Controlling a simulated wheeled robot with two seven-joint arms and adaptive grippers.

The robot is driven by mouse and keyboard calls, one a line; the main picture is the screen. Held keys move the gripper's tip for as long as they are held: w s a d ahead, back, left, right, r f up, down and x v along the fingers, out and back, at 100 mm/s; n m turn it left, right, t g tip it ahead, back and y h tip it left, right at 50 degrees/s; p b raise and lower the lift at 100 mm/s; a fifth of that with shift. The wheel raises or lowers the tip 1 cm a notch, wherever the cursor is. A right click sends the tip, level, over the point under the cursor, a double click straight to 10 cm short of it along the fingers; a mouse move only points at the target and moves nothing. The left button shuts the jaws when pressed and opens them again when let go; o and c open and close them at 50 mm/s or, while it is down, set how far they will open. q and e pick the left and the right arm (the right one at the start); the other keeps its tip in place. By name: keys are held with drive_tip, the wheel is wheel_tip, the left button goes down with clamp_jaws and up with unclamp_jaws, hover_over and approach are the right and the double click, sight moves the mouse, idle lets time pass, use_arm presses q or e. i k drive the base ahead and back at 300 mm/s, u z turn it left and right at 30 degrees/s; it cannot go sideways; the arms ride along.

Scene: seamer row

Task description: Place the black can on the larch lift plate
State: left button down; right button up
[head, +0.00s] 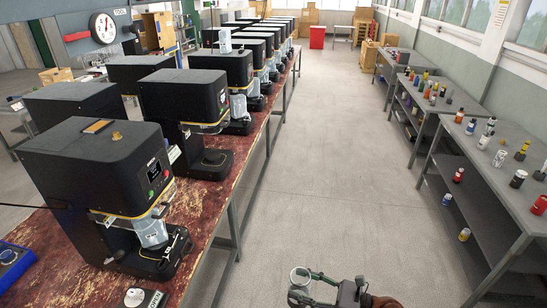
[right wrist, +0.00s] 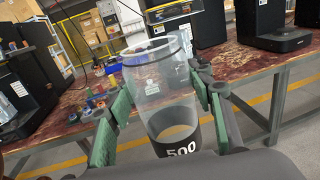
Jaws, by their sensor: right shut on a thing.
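My right gripper (head: 306,287) is at the bottom of the head view, over the aisle floor. It is shut on a clear can with a black lower band (right wrist: 178,130) marked "500". In the right wrist view its green-padded fingers sit on both sides of the can. The can's round rim (head: 300,275) shows in the head view, apart from the seamers. The nearest seamer (head: 97,165) has a clear part above its low black base. The second seamer's lift plate (head: 214,157) looks empty. I cannot read which plate is larch. My left gripper is not in view.
The worn red bench (head: 240,150) carries a row of black seamers. Grey shelving (head: 505,165) on the right holds many small cans and bottles, including a dark can (head: 518,178). The aisle floor (head: 325,150) between them is clear. A red bin (head: 317,37) stands far off.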

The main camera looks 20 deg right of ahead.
sight(213, 155)
drive_tip(key=z, duration=0.5)
drive_tip(key=i, duration=2.35)
drive_tip(key=u, duration=1.4)
drive_tip(key=i, duration=0.4)
drive_tip(key=u, duration=0.25)
